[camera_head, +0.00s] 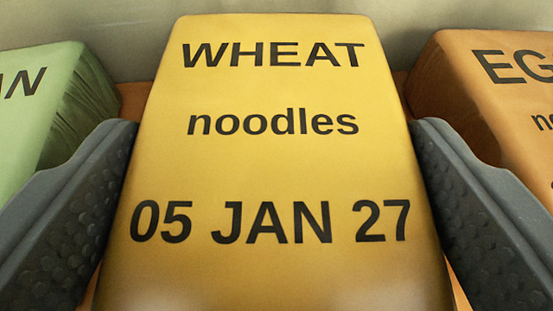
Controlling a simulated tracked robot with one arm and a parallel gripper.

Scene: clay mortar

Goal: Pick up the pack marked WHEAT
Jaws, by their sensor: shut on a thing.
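The yellow pack marked WHEAT (275,170) fills the middle of the view, its printed face toward me. It reads "WHEAT noodles 05 JAN 27". My gripper (275,215) has one grey textured finger on each side of this pack and is shut on it. The pack's lower end runs out of the picture at the bottom. What lies beneath it is mostly hidden.
A green pack (45,105) stands close on the left, its label cut off to "AN". An orange-brown pack (480,90) stands close on the right, its label starting "EG". A pale wall (270,5) runs behind the packs.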

